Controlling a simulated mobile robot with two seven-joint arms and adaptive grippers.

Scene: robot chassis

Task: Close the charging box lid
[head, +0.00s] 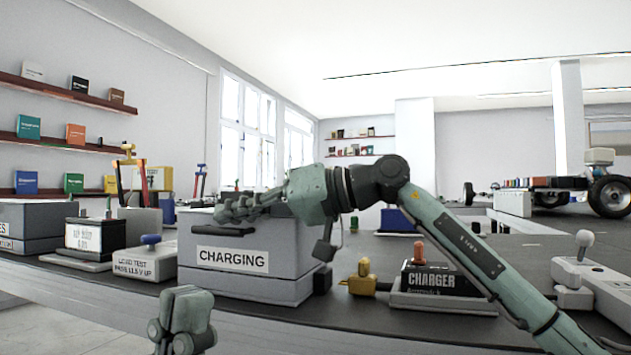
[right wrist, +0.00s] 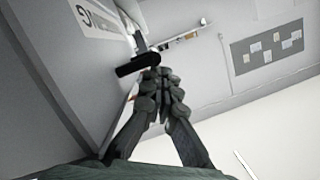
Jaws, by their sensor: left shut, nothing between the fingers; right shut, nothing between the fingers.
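The grey charging box (head: 240,286) stands on the dark bench, with a white CHARGING label on its front. Its upper part sits level over the lower part; I cannot tell whether the lid is fully down. A black handle (head: 205,233) shows near its upper front, and a black handle (right wrist: 138,65) shows in the right wrist view. My right gripper (head: 222,212) is shut and empty at the box's top front edge, hiding part of it. In the right wrist view its fingertips (right wrist: 160,75) are together near the handle. My left gripper (head: 184,292) is shut and empty, low in front of the bench.
A load test block (head: 146,262) and a battery-like unit (head: 95,236) stand left of the box. A yellow connector (head: 362,280) and a charger unit (head: 438,282) stand to its right, below my right arm. The bench further right is partly clear.

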